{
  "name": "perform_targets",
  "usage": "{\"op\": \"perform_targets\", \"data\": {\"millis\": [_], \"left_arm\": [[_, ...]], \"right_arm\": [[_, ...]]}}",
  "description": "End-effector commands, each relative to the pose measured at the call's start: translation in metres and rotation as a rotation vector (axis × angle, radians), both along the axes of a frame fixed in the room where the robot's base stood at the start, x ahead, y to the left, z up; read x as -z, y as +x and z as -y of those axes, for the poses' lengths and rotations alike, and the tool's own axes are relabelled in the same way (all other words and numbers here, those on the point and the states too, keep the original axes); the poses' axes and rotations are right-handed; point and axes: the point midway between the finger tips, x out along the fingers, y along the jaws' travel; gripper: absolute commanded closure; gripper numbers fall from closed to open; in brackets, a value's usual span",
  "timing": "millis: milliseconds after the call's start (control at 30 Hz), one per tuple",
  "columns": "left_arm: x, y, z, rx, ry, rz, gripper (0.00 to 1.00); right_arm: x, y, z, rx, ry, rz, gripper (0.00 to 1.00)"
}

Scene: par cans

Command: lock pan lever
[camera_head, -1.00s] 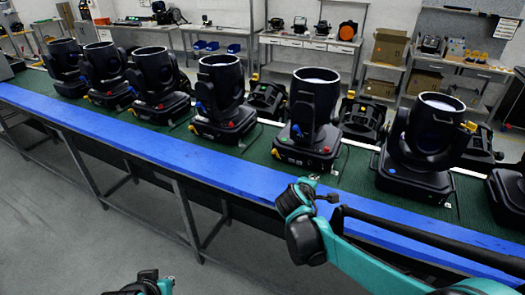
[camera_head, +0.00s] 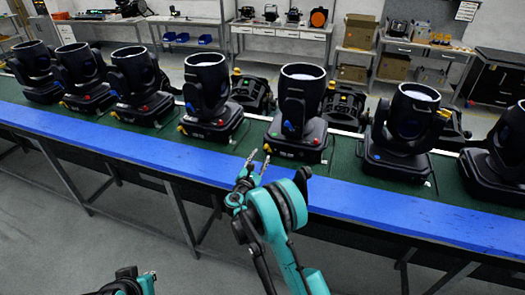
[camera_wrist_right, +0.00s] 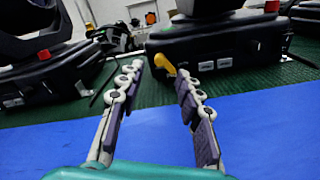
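Black par cans stand in a row on the green belt. My right gripper (camera_head: 259,166) is in front of the row, over the blue edge. Its fingers (camera_wrist_right: 157,77) are spread and empty, with the lever seen between their tips but apart from them. My left gripper (camera_head: 133,277) is at the bottom edge, partly cut off; its fingers are unclear.
A blue rail (camera_head: 130,148) runs along the belt's front. Benches (camera_head: 280,32) and cardboard boxes stand behind. The grey floor in front is clear.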

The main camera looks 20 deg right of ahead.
Motion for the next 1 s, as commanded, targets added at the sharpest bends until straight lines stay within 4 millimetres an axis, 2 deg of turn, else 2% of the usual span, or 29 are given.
{"op": "perform_targets", "data": {"millis": [100, 300, 667, 800, 1000], "left_arm": [[0.003, 0.0, 0.0, 0.0, 0.0, 0.0, 1.0], [0.005, 0.0, 0.0, 0.0, 0.0, 0.0, 1.0], [0.005, 0.0, 0.0, 0.0, 0.0, 0.0, 1.0], [0.005, 0.0, 0.0, 0.0, 0.0, 0.0, 1.0], [0.005, 0.0, 0.0, 0.0, 0.0, 0.0, 1.0]], "right_arm": [[0.001, 0.018, 0.013, 0.003, 0.002, 0.0, 0.65], [0.001, 0.038, 0.026, 0.001, 0.003, 0.0, 0.65], [0.0, 0.044, 0.03, 0.001, 0.003, 0.001, 0.65], [0.0, 0.043, 0.03, 0.001, 0.003, 0.001, 1.0], [0.0, 0.043, 0.03, 0.001, 0.004, 0.001, 1.0]]}}
